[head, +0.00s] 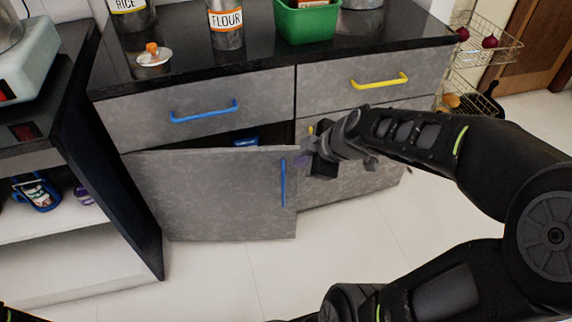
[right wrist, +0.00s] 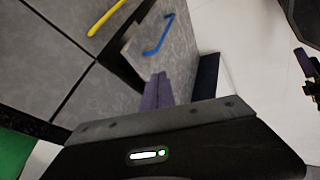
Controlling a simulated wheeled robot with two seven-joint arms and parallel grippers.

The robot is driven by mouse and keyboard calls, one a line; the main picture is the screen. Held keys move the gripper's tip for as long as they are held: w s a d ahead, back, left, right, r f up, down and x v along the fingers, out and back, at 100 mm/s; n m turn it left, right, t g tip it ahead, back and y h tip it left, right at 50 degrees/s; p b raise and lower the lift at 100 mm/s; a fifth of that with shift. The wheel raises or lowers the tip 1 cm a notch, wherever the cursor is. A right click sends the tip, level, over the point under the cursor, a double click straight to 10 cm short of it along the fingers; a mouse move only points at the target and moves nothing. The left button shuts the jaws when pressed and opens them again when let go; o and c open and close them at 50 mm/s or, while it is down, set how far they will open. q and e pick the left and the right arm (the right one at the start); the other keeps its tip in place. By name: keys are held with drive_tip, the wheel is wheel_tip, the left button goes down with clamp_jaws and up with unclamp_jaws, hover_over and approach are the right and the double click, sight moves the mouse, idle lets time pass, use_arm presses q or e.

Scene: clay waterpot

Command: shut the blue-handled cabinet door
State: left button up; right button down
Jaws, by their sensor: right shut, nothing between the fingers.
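The grey cabinet door (head: 215,200) with the upright blue handle (head: 283,183) stands partly open under the blue-handled drawer. A dark gap shows above it, and its free edge is on the right. My right gripper (head: 302,160) is shut and empty beside the upper part of that free edge, just right of the handle. In the right wrist view, its purple fingers (right wrist: 158,91) overlap the lower part of the door (right wrist: 165,60); I cannot tell whether they touch it. A small purple-tipped gripper at the right edge, apparently my left (right wrist: 310,66), is too small to read.
A blue item (head: 246,142) shows inside the cabinet. The drawer with the blue handle (head: 203,112) and the drawer with the yellow handle (head: 380,81) are closed. An open shelf unit (head: 75,255) stands left. The floor (head: 350,250) in front is clear.

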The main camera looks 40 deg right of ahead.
idle(0.3)
drive_tip(key=b, duration=0.3)
approach(277, 159)
drive_tip(key=a+f, duration=0.2)
drive_tip(key=f, duration=0.1)
drive_tip(key=a+f, duration=0.1)
drive_tip(key=shift+s+f, duration=0.25)
drive_tip(key=shift+f, duration=0.05)
drive_tip(key=w, duration=0.1)
drive_tip(key=w+d, duration=0.1)
drive_tip(key=w+d+p, duration=0.1)
drive_tip(key=shift+r, duration=0.25)
drive_tip(key=shift+w+d, duration=0.2)
drive_tip(key=shift+w, duration=0.05)
drive_tip(key=shift+w, duration=0.1)
drive_tip(key=w+d, duration=0.1)
drive_tip(key=w, duration=0.1)
drive_tip(key=w+d, duration=0.2)
drive_tip(key=shift+w+d, duration=0.15)
drive_tip(key=shift+w, duration=0.2)
